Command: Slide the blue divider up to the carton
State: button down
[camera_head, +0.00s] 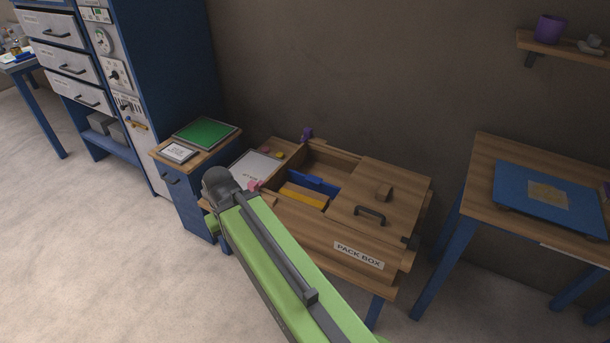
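The blue divider (313,183) stands inside the open left part of the wooden pack box (317,226). A yellow-orange block (303,196) lies just in front of it, close to it; I cannot tell if they touch. This block may be the carton, but no marking on it is readable. My green arm reaches in from the bottom edge and ends in a dark joint left of the box. My gripper does not show; the arm hides what lies behind that joint.
A wooden lid with a dark handle (369,214) covers the box's right part. A blue cabinet with a green panel (205,133) stands left; a table with a blue board (540,193) stands right.

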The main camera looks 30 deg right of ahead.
aim_at(314, 183)
jog(key=u, duration=0.25)
jog(key=i, duration=1)
